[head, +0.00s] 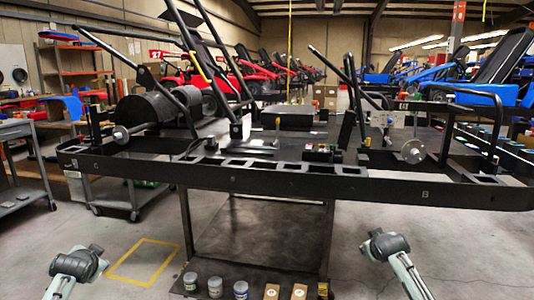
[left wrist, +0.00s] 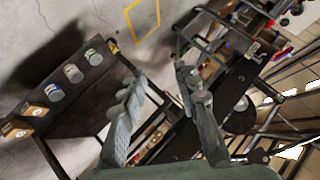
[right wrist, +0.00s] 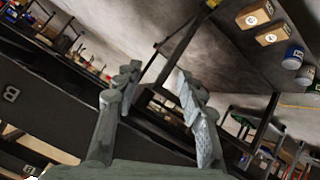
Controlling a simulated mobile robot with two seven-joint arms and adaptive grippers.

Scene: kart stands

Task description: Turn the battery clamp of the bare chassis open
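The bare black chassis (head: 300,180) lies across a dark stand in the head view, with its tubes, pedals and small fittings exposed. A small fitting with red, yellow and green spots (head: 318,154) sits near its middle; I cannot tell whether it is the battery clamp or how the clamp is turned. My left gripper (left wrist: 162,76) is open and empty in the left wrist view, with the chassis beyond it. My right gripper (right wrist: 157,74) is open and empty in the right wrist view, apart from the black frame marked B (right wrist: 11,94).
Several cans (head: 241,289) and small brown boxes (head: 299,292) stand on the stand's lower shelf. A grey cart (head: 28,190) is at the left. Red karts (head: 250,68) and blue karts (head: 440,80) line the back. Floor in front is clear, with a yellow square (head: 145,262).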

